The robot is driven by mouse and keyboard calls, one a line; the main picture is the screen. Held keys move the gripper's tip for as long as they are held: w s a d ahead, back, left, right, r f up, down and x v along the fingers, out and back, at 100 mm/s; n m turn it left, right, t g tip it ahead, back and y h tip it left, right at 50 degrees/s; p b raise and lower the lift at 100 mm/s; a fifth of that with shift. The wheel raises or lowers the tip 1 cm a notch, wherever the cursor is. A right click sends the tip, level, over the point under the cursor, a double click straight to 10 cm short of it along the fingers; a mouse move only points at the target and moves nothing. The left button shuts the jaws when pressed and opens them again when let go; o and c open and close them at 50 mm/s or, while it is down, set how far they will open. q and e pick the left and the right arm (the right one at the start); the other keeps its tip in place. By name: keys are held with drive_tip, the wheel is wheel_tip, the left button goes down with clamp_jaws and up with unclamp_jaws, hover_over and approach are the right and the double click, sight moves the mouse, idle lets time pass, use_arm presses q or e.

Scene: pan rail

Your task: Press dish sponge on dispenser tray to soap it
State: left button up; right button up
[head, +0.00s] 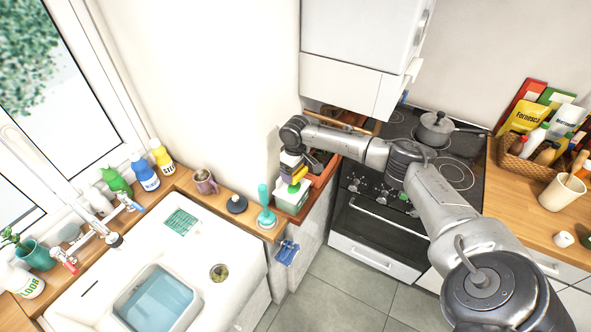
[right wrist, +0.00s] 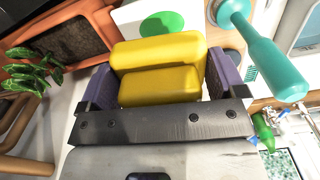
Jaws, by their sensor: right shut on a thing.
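The yellow dish sponge (right wrist: 160,52) is held between the two purple-blue fingers of my right gripper (right wrist: 162,80) in the right wrist view. The sponge also shows small in the head view (head: 300,173), under my right gripper (head: 293,162). A white box with a green round pad on top, which looks like the dispenser tray (head: 290,202), stands on the counter just below the sponge. Its green pad (right wrist: 161,23) shows just beyond the sponge in the right wrist view. Whether sponge and pad touch cannot be told. My left gripper is not in view.
A teal plunger-like tool (head: 265,207) stands close left of the white box; it shows at upper right in the right wrist view (right wrist: 250,40). An orange planter (right wrist: 70,40) is close on the other side. The sink (head: 190,240) lies left, the stove (head: 420,150) right.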

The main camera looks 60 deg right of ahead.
sight(295, 189)
drive_tip(key=shift+f+b, duration=1.5)
drive_tip(key=shift+b, duration=0.15)
drive_tip(key=shift+f, duration=1.55)
drive_tip(key=shift+f, duration=0.45)
drive_tip(key=shift+f+p, duration=0.1)
drive_tip(key=shift+p, duration=0.3)
idle(0.4)
